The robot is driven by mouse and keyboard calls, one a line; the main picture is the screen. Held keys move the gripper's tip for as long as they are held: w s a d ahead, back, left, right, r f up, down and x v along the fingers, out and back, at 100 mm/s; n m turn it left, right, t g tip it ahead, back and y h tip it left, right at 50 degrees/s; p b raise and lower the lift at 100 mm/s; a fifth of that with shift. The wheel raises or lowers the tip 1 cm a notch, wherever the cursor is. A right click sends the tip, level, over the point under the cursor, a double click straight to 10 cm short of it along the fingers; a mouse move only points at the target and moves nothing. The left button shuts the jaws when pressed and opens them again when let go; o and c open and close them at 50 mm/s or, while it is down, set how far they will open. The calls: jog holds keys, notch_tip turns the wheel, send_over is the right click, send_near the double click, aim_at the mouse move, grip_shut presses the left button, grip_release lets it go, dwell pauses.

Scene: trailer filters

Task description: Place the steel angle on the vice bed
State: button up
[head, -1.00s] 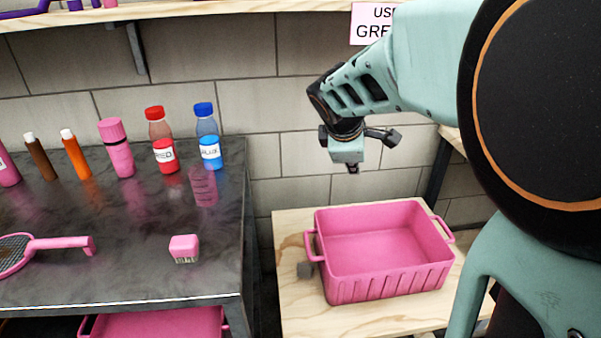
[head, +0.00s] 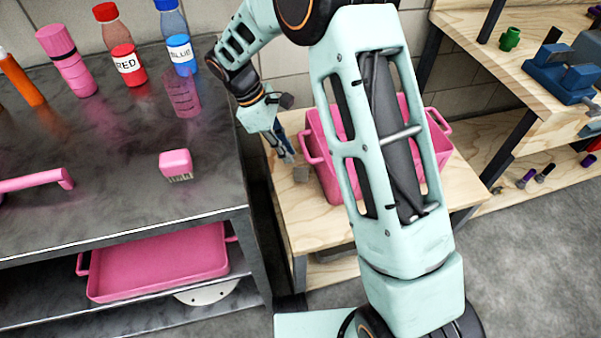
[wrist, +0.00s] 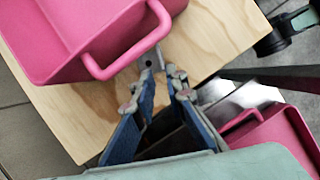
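The pink crate (head: 318,160) stands close to the gripper, partly hidden by my arm. The dark bench (head: 110,185) at left holds bottles and a pink brush. A pink tray (head: 160,262) sits on its lower shelf. Grey floor (head: 540,260) is clear at right.

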aim_at(301, 180)
jog(key=b+x, duration=0.3)
jog(key=x, duration=0.6)
jog(key=shift+s+d+f, duration=0.1)
jog(key=shift+s, duration=0.1)
grip_shut()
